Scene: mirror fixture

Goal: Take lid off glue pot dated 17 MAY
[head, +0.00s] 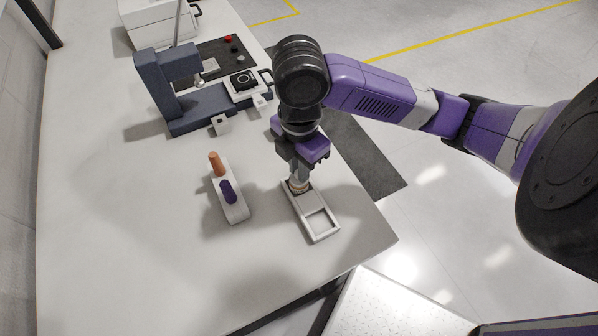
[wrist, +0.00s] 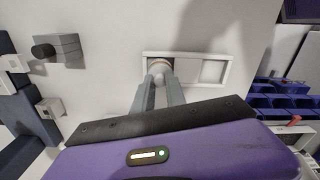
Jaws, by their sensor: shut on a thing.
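A small round pot with a tan rim (head: 298,187) stands in the far compartment of a white two-part tray (head: 326,238) near the table's right edge. In the wrist view its pale round top with a tan ring (wrist: 158,65) shows at the left end of the tray (wrist: 190,54). My gripper (head: 299,180) points down over it, shut on the top, which looks like the lid. The fingers hide part of the pot, and I cannot tell whether lid and pot are apart. No date is readable. The tray's other compartment is empty.
A white holder (head: 238,213) with an orange and a purple piece stands left of the tray. A blue-grey press-like fixture (head: 155,85) stands farther back. A white box (head: 160,25) is at the back. The table's front left is clear.

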